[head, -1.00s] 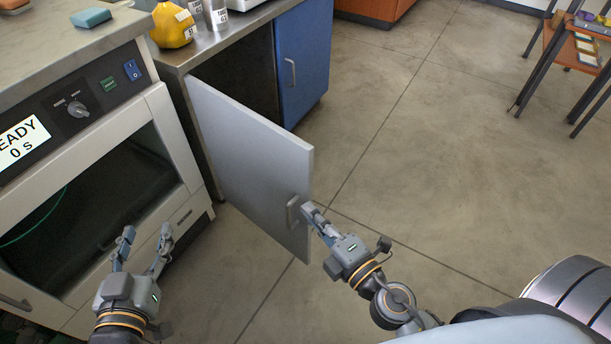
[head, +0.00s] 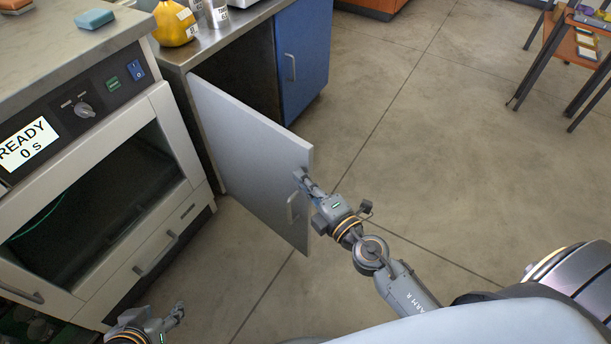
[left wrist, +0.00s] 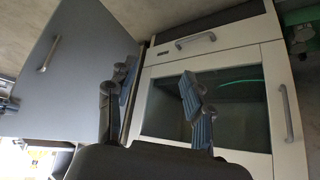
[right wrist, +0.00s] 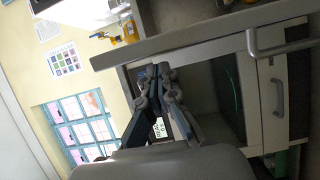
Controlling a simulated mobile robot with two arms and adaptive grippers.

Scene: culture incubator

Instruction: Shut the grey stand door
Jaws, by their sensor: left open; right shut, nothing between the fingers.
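The grey stand door (head: 245,150) stands wide open, swung out from the dark opening of the stand beside the blue door. Its handle (head: 292,208) is near the free edge. My right gripper (head: 304,181) is shut and empty at the door's free edge, just above the handle; I cannot tell whether it touches. The right wrist view shows the door edge-on (right wrist: 190,38) close to the fingers (right wrist: 160,78). My left gripper (head: 176,313) is open and empty, low at the bottom left. The left wrist view shows its spread fingers (left wrist: 158,95) and the door's face (left wrist: 85,70).
The white incubator (head: 160,235), with a dark glass window, stands left of the door. A yellow container (head: 174,24) and metal cups (head: 216,14) stand on the counter above the opening. The blue door (head: 302,58) is shut.

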